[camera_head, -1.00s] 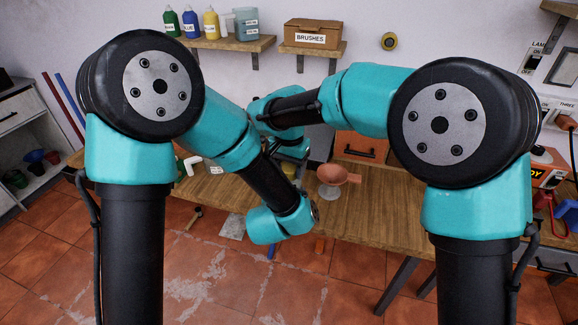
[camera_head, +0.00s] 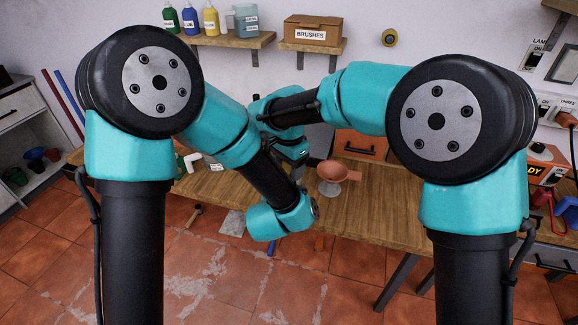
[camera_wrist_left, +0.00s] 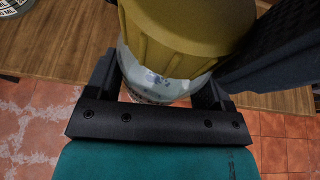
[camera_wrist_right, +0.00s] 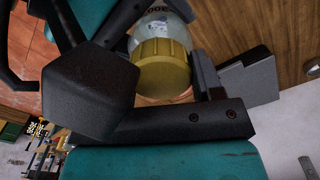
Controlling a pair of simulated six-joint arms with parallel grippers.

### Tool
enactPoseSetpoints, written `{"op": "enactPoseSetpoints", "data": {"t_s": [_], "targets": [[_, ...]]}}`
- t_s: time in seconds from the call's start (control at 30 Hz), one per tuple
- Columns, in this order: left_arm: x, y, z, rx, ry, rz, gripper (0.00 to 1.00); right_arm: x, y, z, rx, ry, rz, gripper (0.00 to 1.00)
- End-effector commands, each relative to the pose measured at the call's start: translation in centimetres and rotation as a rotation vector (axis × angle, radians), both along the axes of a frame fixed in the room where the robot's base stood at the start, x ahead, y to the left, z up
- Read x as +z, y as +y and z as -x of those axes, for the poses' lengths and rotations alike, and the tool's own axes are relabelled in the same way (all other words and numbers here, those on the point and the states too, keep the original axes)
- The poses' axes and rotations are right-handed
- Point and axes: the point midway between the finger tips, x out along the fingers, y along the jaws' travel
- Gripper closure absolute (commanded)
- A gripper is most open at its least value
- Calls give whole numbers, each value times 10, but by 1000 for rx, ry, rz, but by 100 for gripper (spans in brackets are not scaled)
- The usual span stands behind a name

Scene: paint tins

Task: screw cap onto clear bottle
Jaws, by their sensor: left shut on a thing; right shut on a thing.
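The clear bottle (camera_wrist_left: 150,88) is between the fingers of my left gripper (camera_wrist_left: 160,78), which is shut on it. A ribbed yellow cap (camera_wrist_left: 180,40) sits at the bottle's mouth. In the right wrist view my right gripper (camera_wrist_right: 168,76) is shut on the yellow cap (camera_wrist_right: 162,68), with the clear bottle (camera_wrist_right: 158,28) beyond it, in line with the cap. Cap and bottle appear to touch; how far the thread is engaged cannot be told. In the head view, my arms hide the bottle and cap.
A wooden workbench (camera_head: 385,205) lies below the arms. A brushes box (camera_head: 312,32) is on a wall shelf.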

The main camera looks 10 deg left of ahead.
Motion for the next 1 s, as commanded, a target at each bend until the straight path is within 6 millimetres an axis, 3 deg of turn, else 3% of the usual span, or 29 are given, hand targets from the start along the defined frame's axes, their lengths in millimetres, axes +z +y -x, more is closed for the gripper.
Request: {"op": "enactPoseSetpoints", "data": {"t_s": [0.2,0.53,0.57,0.6,0.8,1.0], "targets": [[0,0,0,0,0,0,92,0,0,0,-196,-1,-1,62],[0,0,0,0,1,0,92,1,0,0,-219,-1,0,62],[0,0,0,0,1,0,92,1,0,0,-219,-1,0,38],[0,0,0,0,1,0,92,1,0,0,-218,-2,-1,34],[0,0,0,0,0,0,92,0,0,0,-218,-1,0,15],[0,0,0,0,0,0,92,0,0,0,-217,0,0,14]]}}
